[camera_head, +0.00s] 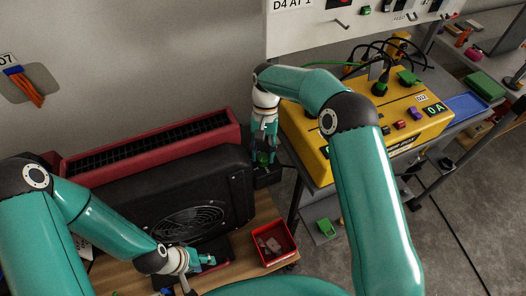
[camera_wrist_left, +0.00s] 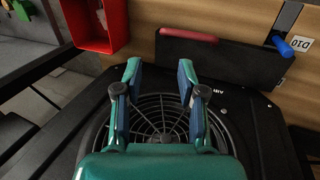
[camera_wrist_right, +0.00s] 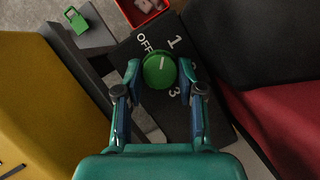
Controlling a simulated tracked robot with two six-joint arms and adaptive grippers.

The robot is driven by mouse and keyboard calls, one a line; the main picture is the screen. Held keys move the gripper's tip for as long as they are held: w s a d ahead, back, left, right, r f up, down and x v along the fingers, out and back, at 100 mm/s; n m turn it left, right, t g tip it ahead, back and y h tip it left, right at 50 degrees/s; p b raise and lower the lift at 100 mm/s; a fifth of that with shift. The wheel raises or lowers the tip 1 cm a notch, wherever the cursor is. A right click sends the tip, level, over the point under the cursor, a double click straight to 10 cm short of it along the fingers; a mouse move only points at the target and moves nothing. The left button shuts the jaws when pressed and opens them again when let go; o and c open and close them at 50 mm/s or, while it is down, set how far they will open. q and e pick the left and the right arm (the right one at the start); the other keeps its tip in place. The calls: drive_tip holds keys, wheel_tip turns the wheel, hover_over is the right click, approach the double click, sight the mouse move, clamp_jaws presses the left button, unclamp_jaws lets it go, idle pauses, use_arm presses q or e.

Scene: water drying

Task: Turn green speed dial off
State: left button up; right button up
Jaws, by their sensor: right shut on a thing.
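The green speed dial (camera_wrist_right: 159,72) sits on a black panel (camera_wrist_right: 130,50) marked OFF, 1 and 3 in the right wrist view; another mark is partly covered. Its white line points up, roughly between OFF and 1. My right gripper (camera_wrist_right: 160,68) is shut on the dial, one finger on each side. In the head view, my right gripper (camera_head: 264,155) reaches down to the dial beside the black fan unit (camera_head: 170,200). My left gripper (camera_head: 205,261) is low in front of the fan unit. The left wrist view shows it open and empty (camera_wrist_left: 158,68) over the round fan grille (camera_wrist_left: 155,115).
A yellow power box (camera_head: 318,140) with cables stands on the bench to the right. A red bin (camera_head: 288,246) stands in front of the fan unit. A red-framed black unit (camera_head: 150,145) lies behind it. A green padlock (camera_wrist_right: 76,20) shows in the right wrist view.

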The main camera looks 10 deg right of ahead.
drive_tip(key=n+h, duration=0.1)
drive_tip(key=n, duration=0.1)
drive_tip(key=n+h, duration=0.1)
drive_tip(key=n, duration=0.2)
drive_tip(key=shift+w+a, duration=0.1)
drive_tip(key=shift+a, duration=0.05)
drive_tip(key=shift+n, duration=0.3)
drive_tip(key=o, duration=1.1)
drive_tip(key=shift+o, duration=0.2)
